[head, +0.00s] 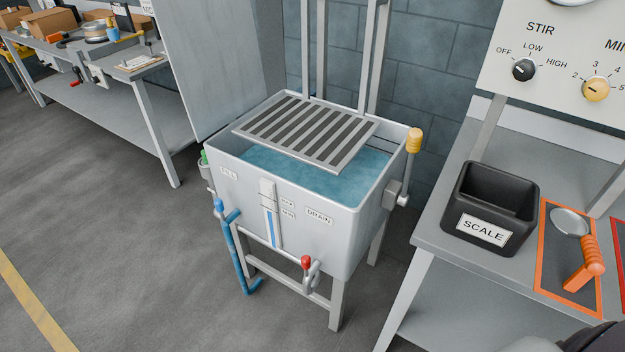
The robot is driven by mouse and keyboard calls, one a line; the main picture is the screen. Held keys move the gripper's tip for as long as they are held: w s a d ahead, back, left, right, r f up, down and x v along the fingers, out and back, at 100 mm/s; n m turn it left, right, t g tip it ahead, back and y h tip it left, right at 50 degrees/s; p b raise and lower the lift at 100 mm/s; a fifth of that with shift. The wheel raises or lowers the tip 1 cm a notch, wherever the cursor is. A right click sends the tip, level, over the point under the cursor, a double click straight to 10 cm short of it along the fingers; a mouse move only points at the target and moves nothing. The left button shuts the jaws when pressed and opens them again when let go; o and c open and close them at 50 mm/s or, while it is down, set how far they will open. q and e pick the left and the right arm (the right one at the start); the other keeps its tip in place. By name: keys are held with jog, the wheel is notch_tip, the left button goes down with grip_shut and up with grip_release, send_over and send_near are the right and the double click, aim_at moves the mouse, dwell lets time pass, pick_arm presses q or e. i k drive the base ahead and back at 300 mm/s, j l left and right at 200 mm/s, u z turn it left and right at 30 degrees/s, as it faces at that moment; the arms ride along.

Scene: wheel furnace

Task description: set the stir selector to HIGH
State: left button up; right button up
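The stir selector (524,69) is a black round knob on the pale control panel (560,88) at the upper right. It has OFF at its left, LOW above and HIGH at its right. The knob is small here; its light mark seems to lie on the left side, toward OFF. Nothing touches the knob. Neither gripper can be made out in the head view. A dark rounded part at the bottom right edge may be part of my own arm.
A yellow MIN knob (596,88) sits right of the selector. Below the panel, a bench (434,226) holds a black SCALE bin (491,205) and an orange-handled tool (586,255). A water tank (300,240) with a grate stands left of the bench. The floor at left is clear.

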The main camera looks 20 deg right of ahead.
aim_at(523, 69)
jog(key=z, duration=1.95)
